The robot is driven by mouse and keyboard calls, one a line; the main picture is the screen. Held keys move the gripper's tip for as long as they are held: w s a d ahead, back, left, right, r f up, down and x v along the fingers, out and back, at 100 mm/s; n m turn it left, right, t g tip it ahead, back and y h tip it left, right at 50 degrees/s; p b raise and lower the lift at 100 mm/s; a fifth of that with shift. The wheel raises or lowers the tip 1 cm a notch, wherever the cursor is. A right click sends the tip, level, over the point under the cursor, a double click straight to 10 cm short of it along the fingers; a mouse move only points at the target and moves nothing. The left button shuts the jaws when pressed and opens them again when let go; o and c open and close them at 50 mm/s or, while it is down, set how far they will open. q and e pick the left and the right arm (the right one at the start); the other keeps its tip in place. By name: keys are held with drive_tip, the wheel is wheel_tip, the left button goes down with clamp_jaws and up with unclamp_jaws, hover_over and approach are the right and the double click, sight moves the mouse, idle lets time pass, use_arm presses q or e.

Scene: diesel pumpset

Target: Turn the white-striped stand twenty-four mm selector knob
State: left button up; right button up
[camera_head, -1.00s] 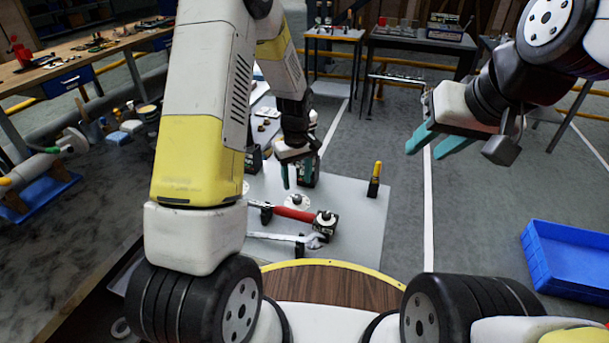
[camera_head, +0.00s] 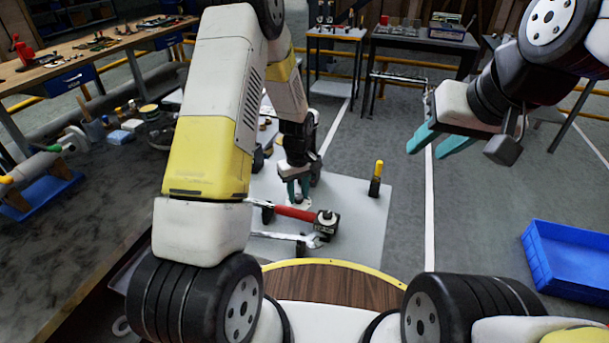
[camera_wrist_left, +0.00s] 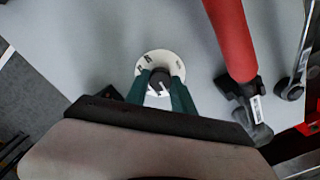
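A dark round selector knob (camera_wrist_left: 159,80) with a white mark sits on a white round dial plate (camera_wrist_left: 146,63) with dark markings, in the left wrist view. My left gripper (camera_wrist_left: 161,88) points down at it, one green finger on each side of the knob. The fingers are apart; whether they touch the knob cannot be told. In the head view the left gripper (camera_head: 298,190) stands over the white dial, largely hiding the knob. My right gripper (camera_head: 442,140) is open and empty, raised over the floor at the right.
On the light grey table (camera_head: 353,215), a red-handled hammer (camera_head: 295,212) and a wrench (camera_head: 290,237) lie close to the dial. A yellow-topped black tool (camera_head: 376,178) stands upright at the right. A blue crate (camera_head: 570,260) is on the floor.

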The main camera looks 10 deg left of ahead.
sight(298, 196)
use_arm(q)
drive_tip(key=shift+m, duration=0.3)
clamp_jaws()
drive_tip(key=m, duration=1.3)
idle(0.5)
drive_tip(key=o, duration=1.1)
unclamp_jaws()
drive_tip(key=shift+r, duration=3.95)
drive_tip(key=shift+r, duration=0.1)
